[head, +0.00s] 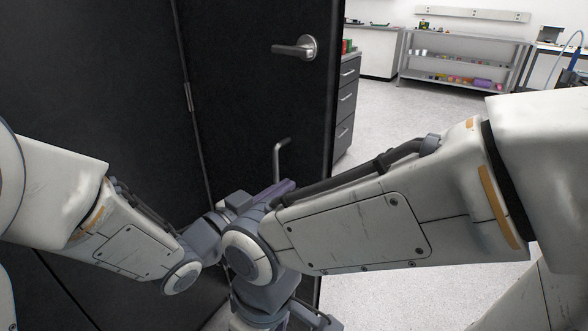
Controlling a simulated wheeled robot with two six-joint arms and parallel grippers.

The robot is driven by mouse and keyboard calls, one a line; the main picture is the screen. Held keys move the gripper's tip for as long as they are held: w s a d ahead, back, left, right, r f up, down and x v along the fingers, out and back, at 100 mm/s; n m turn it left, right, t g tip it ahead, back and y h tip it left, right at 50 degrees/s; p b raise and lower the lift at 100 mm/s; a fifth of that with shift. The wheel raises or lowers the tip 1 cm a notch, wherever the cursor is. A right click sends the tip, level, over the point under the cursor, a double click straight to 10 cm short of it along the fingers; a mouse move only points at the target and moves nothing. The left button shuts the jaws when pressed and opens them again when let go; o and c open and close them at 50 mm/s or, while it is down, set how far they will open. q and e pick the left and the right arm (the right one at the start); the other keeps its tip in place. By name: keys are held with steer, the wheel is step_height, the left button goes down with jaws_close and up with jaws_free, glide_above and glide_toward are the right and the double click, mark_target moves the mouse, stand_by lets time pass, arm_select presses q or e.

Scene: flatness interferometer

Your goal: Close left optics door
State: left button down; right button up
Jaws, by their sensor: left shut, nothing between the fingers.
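A tall black door (250,110) stands in the middle of the head view. It has a silver lever handle (298,48) near its upper right edge and a grey bent bar handle (280,148) lower down. A hinge (188,96) shows along its left side, where it meets another black panel (90,90). My left gripper (284,188) is shut and empty, in front of the door's lower part just below the bar handle. I cannot tell whether it touches the door. My right arm crosses in front, and its gripper (318,318) is only partly visible at the bottom edge.
Right of the door is open grey floor (400,120). Behind the door's edge stands a drawer cabinet (346,100). A metal shelf rack (465,62) with small items and a white cabinet (372,50) are farther back. My two forearms are close together near the door.

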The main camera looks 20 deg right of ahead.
mark_target(305, 173)
arm_select(q)
steer(key=shift+x, duration=2.2)
steer(key=shift+w+d+f, duration=0.1)
steer(key=shift+w, duration=0.05)
